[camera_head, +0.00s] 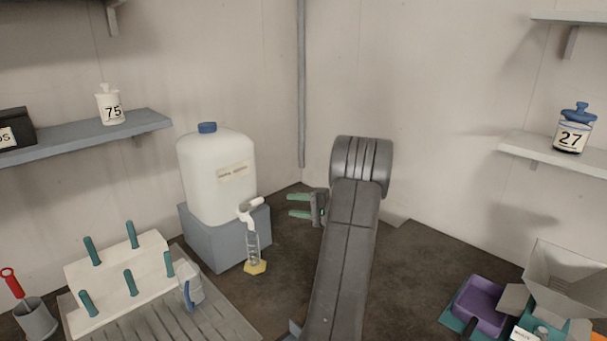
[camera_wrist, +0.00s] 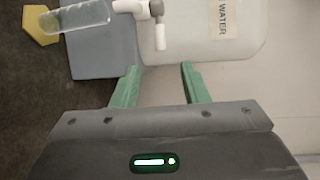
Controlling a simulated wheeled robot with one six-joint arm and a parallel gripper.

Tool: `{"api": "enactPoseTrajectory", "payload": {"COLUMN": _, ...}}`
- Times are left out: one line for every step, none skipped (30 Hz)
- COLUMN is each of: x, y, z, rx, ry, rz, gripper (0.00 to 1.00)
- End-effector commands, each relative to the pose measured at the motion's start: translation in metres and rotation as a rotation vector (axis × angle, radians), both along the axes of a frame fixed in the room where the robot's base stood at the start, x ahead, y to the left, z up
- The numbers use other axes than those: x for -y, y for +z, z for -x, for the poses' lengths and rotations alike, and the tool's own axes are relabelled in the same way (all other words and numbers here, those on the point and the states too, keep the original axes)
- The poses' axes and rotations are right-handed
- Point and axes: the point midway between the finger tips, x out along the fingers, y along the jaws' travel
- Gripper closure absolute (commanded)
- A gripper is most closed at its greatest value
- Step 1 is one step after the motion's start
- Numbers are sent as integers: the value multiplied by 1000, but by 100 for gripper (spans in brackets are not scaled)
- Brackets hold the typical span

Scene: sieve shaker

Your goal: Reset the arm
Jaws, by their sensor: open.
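My gripper (camera_head: 299,205) is open and empty, with its two green fingers pointing left toward the water container. In the wrist view my gripper (camera_wrist: 157,86) has its fingers spread apart with nothing between them. My grey arm rises from the bottom of the head view and hides part of the floor and wall behind it. The white water container (camera_head: 215,170) with a blue cap stands on a grey block (camera_head: 233,245). A clear cylinder with a yellow base (camera_head: 256,268) stands under the white tap (camera_head: 250,210), apart from my gripper.
A grey cup (camera_head: 36,320) holds a red-handled tool. A purple tray (camera_head: 478,305) and a grey hopper (camera_head: 565,275) stand at the right. Wall shelves hold bottles labelled 75 (camera_head: 109,107) and 27 (camera_head: 572,133).

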Motion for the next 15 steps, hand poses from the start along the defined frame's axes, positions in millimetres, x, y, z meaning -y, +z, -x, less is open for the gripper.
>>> {"api": "enactPoseTrajectory", "payload": {"x": -8, "y": 0, "z": -2, "rx": 0, "ry": 4, "rz": 0, "gripper": 60}}
{"api": "enactPoseTrajectory", "payload": {"x": -12, "y": 0, "z": -4, "rx": -1, "ry": 4, "rz": -2, "gripper": 60}}
{"api": "enactPoseTrajectory", "payload": {"x": -19, "y": -1, "z": -6, "rx": -1, "ry": 5, "rz": -1, "gripper": 60}}
{"api": "enactPoseTrajectory", "payload": {"x": -25, "y": -2, "z": -8, "rx": -1, "ry": 5, "rz": 0, "gripper": 60}}
{"api": "enactPoseTrajectory", "payload": {"x": -30, "y": -3, "z": -10, "rx": 0, "ry": 4, "rz": 0, "gripper": 60}}
{"api": "enactPoseTrajectory", "payload": {"x": -38, "y": -4, "z": -13, "rx": -1, "ry": 5, "rz": -1, "gripper": 60}}
{"api": "enactPoseTrajectory", "payload": {"x": -43, "y": -5, "z": -15, "rx": -1, "ry": 5, "rz": -1, "gripper": 60}}
{"api": "enactPoseTrajectory", "payload": {"x": -49, "y": -6, "z": -18, "rx": -1, "ry": 4, "rz": 0, "gripper": 60}}
{"api": "enactPoseTrajectory", "payload": {"x": -56, "y": -7, "z": -21, "rx": 0, "ry": 4, "rz": 0, "gripper": 60}}
{"api": "enactPoseTrajectory", "payload": {"x": -62, "y": -8, "z": -22, "rx": -1, "ry": 5, "rz": -1, "gripper": 60}}
{"api": "enactPoseTrajectory", "payload": {"x": -67, "y": -9, "z": -24, "rx": -1, "ry": 5, "rz": -1, "gripper": 60}}
{"api": "enactPoseTrajectory", "payload": {"x": -75, "y": -10, "z": -28, "rx": -1, "ry": 4, "rz": 0, "gripper": 60}}
{"api": "enactPoseTrajectory", "payload": {"x": -80, "y": -11, "z": -30, "rx": 0, "ry": 4, "rz": 0, "gripper": 60}}
{"api": "enactPoseTrajectory", "payload": {"x": -86, "y": -11, "z": -32, "rx": -1, "ry": 5, "rz": -1, "gripper": 60}}
{"api": "enactPoseTrajectory", "payload": {"x": -93, "y": -12, "z": -35, "rx": 0, "ry": 4, "rz": 0, "gripper": 60}}
